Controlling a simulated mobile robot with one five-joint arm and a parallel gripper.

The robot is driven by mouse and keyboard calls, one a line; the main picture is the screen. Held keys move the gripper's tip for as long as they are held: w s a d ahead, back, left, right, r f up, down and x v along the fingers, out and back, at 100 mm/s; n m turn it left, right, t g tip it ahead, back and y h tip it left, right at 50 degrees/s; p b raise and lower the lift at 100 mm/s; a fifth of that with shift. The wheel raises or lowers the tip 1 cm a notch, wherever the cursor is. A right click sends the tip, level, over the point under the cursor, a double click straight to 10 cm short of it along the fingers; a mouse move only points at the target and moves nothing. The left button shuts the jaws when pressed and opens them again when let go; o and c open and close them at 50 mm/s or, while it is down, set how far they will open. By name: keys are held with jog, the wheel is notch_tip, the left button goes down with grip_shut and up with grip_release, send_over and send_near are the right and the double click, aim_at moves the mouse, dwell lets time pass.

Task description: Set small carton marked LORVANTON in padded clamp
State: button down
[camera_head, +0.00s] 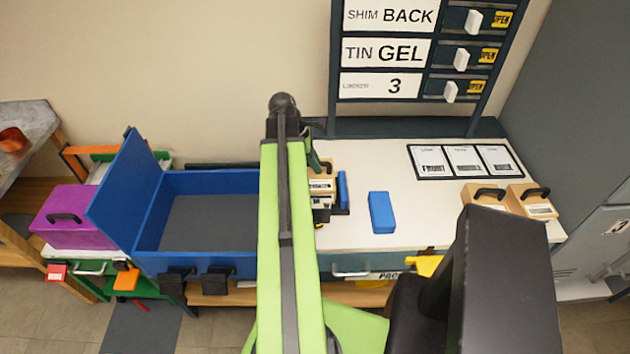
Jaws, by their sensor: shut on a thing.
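A small tan carton (320,185) with a white label stands on the white bench top, just right of my green arm; its lettering is too small to read. A clamp with a blue pad (342,188) and dark base is close at the carton's right side. I cannot tell whether the carton touches the pad. My gripper (325,166) is mostly hidden behind my arm, and its visible dark part is at the carton's top. It is shut on the carton. The carton's left side and the clamp's left part are hidden.
A loose blue block (381,212) lies right of the clamp. Two tan cartons with black handles, one left (486,196) and one right (533,200), stand at the bench's right end. An open blue box (210,182) and a purple case (70,222) are left. A sign rack (388,52) stands behind.

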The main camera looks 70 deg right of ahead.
notch_tip(320, 180, down, 4)
jog(key=b, duration=0.4)
jog(key=shift+f, duration=0.2)
jog(key=shift+r, duration=0.25)
jog(key=shift+f, duration=0.2)
jog(key=c, duration=1.4)
grip_release()
jog(key=shift+o, duration=0.2)
jog(key=shift+w+r+p, duration=0.1)
jog(key=shift+r+p, duration=0.35)
jog(key=shift+r, duration=0.1)
jog(key=p+v, duration=1)
jog(key=v, duration=0.1)
jog(key=shift+w+a+r+p, duration=0.1)
jog(key=shift+w+r+p, duration=0.1)
jog(key=shift+p, duration=0.1)
jog(key=shift+f, duration=0.1)
